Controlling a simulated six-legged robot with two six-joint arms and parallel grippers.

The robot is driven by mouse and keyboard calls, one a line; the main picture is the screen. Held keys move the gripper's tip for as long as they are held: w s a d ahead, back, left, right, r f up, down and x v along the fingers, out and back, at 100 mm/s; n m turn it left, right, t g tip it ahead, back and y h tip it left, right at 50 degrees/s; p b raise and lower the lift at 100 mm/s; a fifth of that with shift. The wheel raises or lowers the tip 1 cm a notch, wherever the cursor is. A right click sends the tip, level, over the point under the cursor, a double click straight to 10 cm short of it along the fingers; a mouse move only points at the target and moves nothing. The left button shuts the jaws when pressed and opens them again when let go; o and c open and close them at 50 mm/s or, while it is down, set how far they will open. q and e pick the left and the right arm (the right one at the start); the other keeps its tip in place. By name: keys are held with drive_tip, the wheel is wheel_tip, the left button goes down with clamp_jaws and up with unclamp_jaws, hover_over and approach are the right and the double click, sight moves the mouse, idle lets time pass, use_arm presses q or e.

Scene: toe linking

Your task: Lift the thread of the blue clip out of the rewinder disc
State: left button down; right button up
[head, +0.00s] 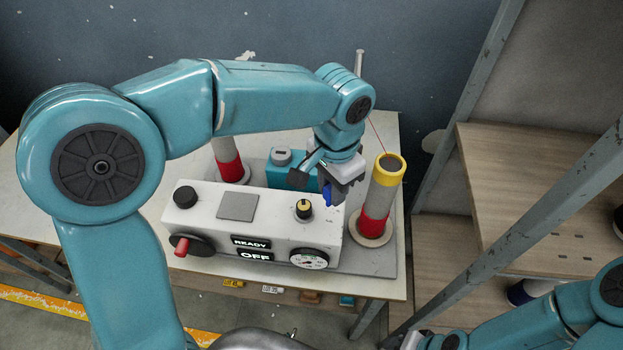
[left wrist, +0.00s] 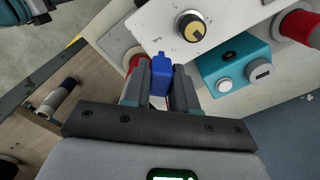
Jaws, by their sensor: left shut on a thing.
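My left gripper (head: 338,186) is shut on the blue clip (head: 327,196), right of the white machine's top. In the left wrist view the blue clip (left wrist: 159,76) sits between the two fingers, its tip sticking out past them. A thin red thread (head: 378,133) runs down to the yellow-topped post (head: 384,185); I cannot tell whether it joins the clip. A dark disc with a red handle (head: 193,245) is on the machine's front; I cannot tell whether it is the rewinder disc. My right gripper (head: 408,341) is partly in view at the bottom edge.
The white machine (head: 238,232) has READY and OFF labels, a gauge (head: 309,259) and a yellow-black knob (head: 304,209). A teal box (head: 283,172) and a second red-banded post (head: 228,160) stand behind it. Wooden shelves (head: 500,170) and a metal frame are at right.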

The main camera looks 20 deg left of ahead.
use_arm(q)
drive_tip(key=r+p, duration=0.4)
drive_tip(key=r, duration=0.1)
drive_tip(key=r+p, duration=0.2)
drive_tip(key=r, duration=0.1)
drive_tip(key=shift+w+d+p, duration=0.1)
drive_tip(key=shift+d+p, duration=0.2)
drive_tip(key=shift+p, duration=0.05)
drive_tip(key=shift+r, duration=0.25)
